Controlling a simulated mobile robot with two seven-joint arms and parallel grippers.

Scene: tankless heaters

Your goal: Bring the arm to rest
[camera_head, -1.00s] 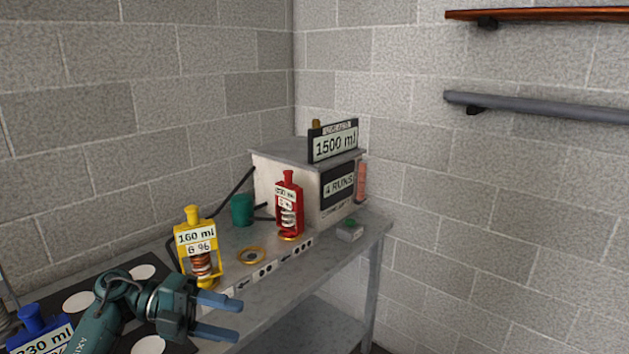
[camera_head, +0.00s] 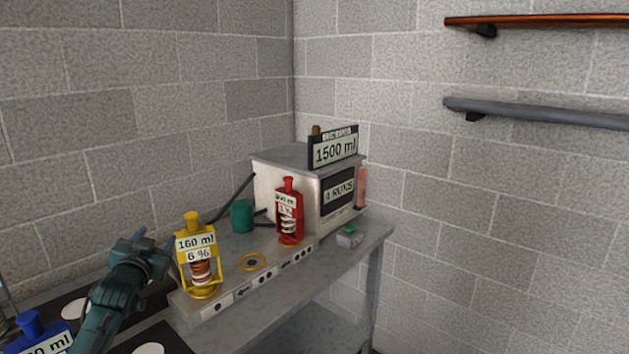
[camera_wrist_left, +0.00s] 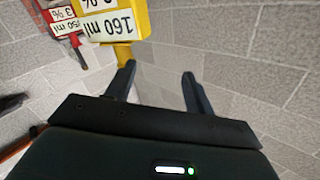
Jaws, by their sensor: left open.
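My left arm comes in from the lower left in the head view, and its gripper (camera_head: 150,240) is at the left of the yellow heater, near the bench's back edge. In the left wrist view the gripper's two fingers (camera_wrist_left: 157,82) are apart with nothing between them. The yellow heater (camera_head: 184,258) labelled 160 ml stands on the bench rail; it also shows in the left wrist view (camera_wrist_left: 142,22), apart from the fingers. The red heater (camera_head: 298,215) stands further right on the rail. My right gripper is in neither view.
A blue heater (camera_head: 30,325) is at the lower left corner. A black mat with white discs (camera_head: 150,349) lies there. A white box (camera_head: 270,180) with a 1500 ml sign stands at the back.

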